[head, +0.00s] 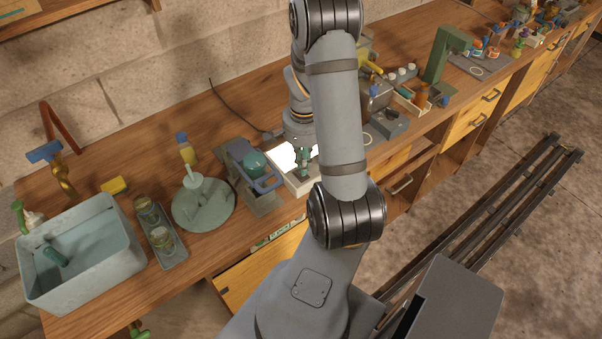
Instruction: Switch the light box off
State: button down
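The light box (283,157) is a low white box on the workbench, near its front edge. Its top glows bright white, so it is lit. My gripper (304,172) points down over the right part of the light box, very close to its top. Whether it touches the box cannot be told. The fingers are small and partly hidden by my own arm, so I cannot see if they are open or shut. The right side of the box is also hidden by my arm, and no switch can be made out.
A grey-blue device with a teal dome (254,163) stands just left of the light box. Further left are a round green stand (204,206), a tray of jars (170,254) and a basin (82,262). A cable (229,107) runs behind. Right of my arm stands a grey device (388,123).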

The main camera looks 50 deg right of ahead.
jog(key=shift+f+b, duration=1.1)
jog(key=shift+b, duration=0.1)
dwell(1.0)
jog(key=shift+r, duration=0.15)
jog(key=shift+r+p, duration=2.65)
jog(key=shift+r, duration=0.75)
jog(key=shift+f, duration=0.2)
